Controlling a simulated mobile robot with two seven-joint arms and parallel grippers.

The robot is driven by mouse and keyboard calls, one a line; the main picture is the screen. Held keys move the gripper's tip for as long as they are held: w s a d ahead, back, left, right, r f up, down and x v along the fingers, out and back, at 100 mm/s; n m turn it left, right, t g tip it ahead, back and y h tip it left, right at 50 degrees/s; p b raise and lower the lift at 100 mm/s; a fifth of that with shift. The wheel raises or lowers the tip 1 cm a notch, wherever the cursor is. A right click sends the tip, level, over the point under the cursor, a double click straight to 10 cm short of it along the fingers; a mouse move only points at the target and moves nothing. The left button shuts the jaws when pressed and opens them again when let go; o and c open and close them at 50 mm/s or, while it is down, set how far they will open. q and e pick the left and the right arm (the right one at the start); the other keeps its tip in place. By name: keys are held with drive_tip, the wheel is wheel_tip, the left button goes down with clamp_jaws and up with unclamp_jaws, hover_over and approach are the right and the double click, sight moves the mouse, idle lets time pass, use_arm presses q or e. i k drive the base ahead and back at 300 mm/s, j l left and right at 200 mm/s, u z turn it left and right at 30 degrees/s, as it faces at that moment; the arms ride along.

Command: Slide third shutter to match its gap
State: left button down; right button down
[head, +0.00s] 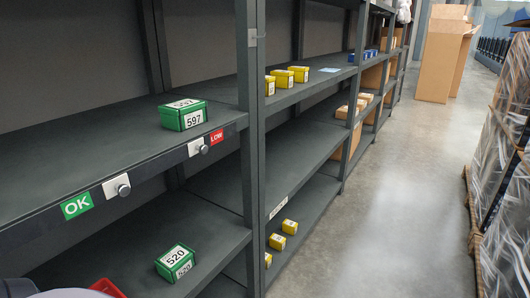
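Two small pale plates with round knobs sit on the front edge of the upper near shelf (60,165). The nearer plate (117,187) is right of a green OK label (77,205). The farther plate (198,147) is directly left of a red LOW label (216,137). I cannot tell which piece, if any, is the third shutter. A green box marked 597 (184,114) stands on this shelf behind the farther plate, with bare shelf to its left. Neither of my grippers can be made out in the head view.
A green box marked 520 (176,262) stands on the lower shelf. A dark upright post (252,150) divides the bays; yellow boxes (281,79) stand beyond it. The aisle floor (385,215) is clear. Wrapped goods (505,180) line the right. A red edge (107,288) shows bottom left.

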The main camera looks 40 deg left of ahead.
sight(120, 186)
drive_tip(key=i, duration=2.9)
drive_tip(key=u, duration=3.95)
